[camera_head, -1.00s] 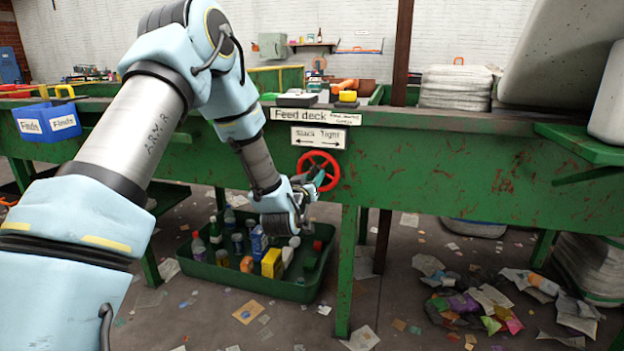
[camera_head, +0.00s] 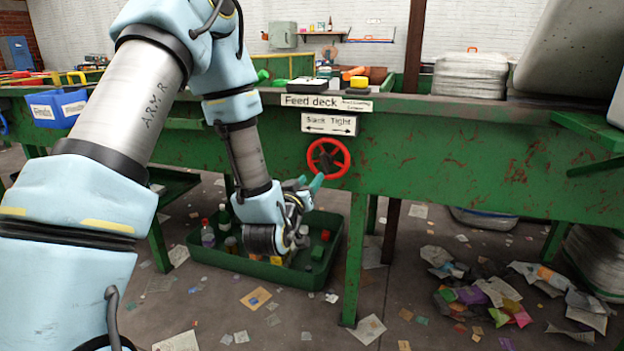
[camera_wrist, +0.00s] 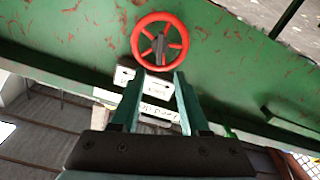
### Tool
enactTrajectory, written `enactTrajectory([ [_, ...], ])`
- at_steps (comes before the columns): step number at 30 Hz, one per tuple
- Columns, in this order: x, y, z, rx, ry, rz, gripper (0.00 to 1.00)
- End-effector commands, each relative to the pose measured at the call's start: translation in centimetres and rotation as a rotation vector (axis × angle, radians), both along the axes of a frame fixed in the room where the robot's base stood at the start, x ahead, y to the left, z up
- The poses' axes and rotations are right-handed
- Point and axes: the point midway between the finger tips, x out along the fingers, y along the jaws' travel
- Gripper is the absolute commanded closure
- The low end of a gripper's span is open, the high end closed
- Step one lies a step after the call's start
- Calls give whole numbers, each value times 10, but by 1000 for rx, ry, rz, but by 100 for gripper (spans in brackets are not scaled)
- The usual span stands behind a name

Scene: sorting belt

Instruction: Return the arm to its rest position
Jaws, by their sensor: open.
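My gripper (camera_head: 308,183) is at the end of my light-blue arm (camera_head: 240,130), in front of the green feed deck's side panel. It is open and empty. The red handwheel (camera_head: 328,158) sits on that panel just right of and above the fingertips in the head view. In the wrist view the two green fingers (camera_wrist: 155,85) stand apart, and the whole red wheel (camera_wrist: 160,40) shows beyond their tips. The fingers look clear of the wheel.
A green tray (camera_head: 222,259) with bottles and boxes stands on the floor below my gripper, partly hidden by it. A deck leg (camera_head: 355,250) stands right of the tray. A blue bin (camera_head: 58,108) hangs at the left. Scattered paper (camera_head: 500,290) lies on the right floor.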

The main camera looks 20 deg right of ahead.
Motion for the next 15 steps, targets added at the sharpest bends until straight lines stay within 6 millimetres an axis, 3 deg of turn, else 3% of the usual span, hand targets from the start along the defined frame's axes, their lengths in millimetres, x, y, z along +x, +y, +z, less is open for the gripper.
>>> enactTrajectory([
  [15,5,5,-1,26,15,7,55],
])
